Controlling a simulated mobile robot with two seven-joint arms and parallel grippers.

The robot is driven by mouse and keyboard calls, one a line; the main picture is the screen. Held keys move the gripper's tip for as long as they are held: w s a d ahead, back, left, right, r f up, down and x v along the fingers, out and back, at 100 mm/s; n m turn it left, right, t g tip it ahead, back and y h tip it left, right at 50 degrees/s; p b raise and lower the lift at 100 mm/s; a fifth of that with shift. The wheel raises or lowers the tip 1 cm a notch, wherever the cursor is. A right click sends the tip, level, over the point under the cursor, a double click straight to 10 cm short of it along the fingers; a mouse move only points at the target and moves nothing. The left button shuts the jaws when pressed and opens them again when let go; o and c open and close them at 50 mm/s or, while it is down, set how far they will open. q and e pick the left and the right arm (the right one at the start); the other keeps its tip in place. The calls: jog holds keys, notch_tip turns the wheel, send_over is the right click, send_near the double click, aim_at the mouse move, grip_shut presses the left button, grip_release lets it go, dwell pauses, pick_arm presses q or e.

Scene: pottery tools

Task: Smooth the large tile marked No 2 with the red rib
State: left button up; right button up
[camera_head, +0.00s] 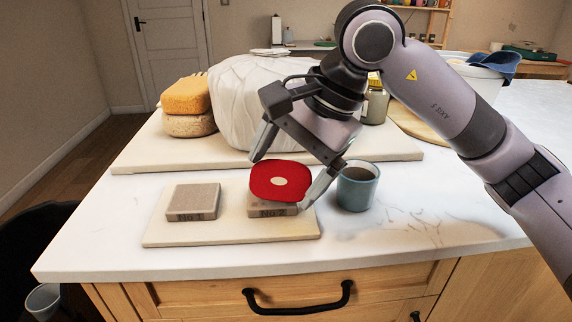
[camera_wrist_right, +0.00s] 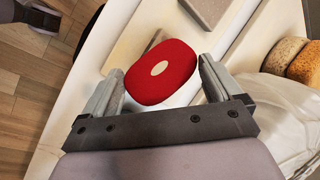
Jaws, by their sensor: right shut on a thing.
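My right gripper (camera_head: 281,183) is shut on the red rib (camera_head: 265,184), a flat rounded red plate with a pale oval in its middle. The rib also shows between the fingers in the right wrist view (camera_wrist_right: 178,88). The tile marked No 2 (camera_head: 280,212) lies on a pale board (camera_head: 230,232) directly under the rib in the head view. The rib hides most of its top; whether they touch I cannot tell. The tile marked No 1 (camera_head: 193,199) lies to its left, uncovered. My left gripper is not in view.
A blue-grey cup (camera_head: 357,188) with dark contents stands close right of the gripper. Behind are a wrapped white block (camera_head: 235,100), a sponge stack (camera_head: 187,97) and a jar (camera_head: 376,105). The counter's front edge is just before the board.

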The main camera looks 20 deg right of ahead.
jog(key=shift+f, duration=0.2)
jog(key=shift+f+b, duration=0.5)
jog(key=shift+b, duration=0.2)
jog(key=shift+w+d+r, duration=0.2)
jog(key=shift+w+d, duration=0.3)
jog(key=shift+w, duration=0.15)
jog(key=shift+w+d+f, duration=0.15)
jog(key=shift+w+d, duration=0.45)
jog(key=shift+w, duration=0.15)
jog(key=shift+w+d+f, duration=0.15)
jog(key=shift+w+d, duration=0.4)
jog(key=shift+w, duration=0.2)
jog(key=shift+w+d+r+p, duration=0.1)
jog(key=shift+w+d+p, duration=0.45)
jog(key=shift+w, duration=0.1)
